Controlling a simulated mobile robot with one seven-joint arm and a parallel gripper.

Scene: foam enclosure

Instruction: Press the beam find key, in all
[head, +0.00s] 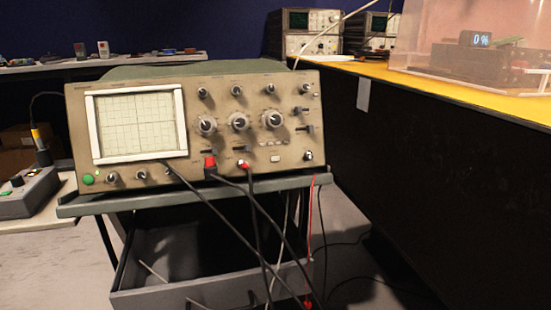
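A beige oscilloscope (195,120) stands on a grey cart shelf (75,207), its front panel facing me. Its white-framed screen (137,123) at the left shows a grid and no clear trace. Several knobs, small levers and a green button (88,180) are on the panel. A small pale key (275,158) sits at the lower right of the panel. The labels are too small to read, so I cannot tell for certain which key is beam find. My gripper is not in view.
Dark cables from red plugs (210,162) hang before the lower panel. An open drawer (210,285) juts out below. A yellow-topped bench (450,85) with a clear enclosure (480,45) stands right. A grey box (28,193) sits left.

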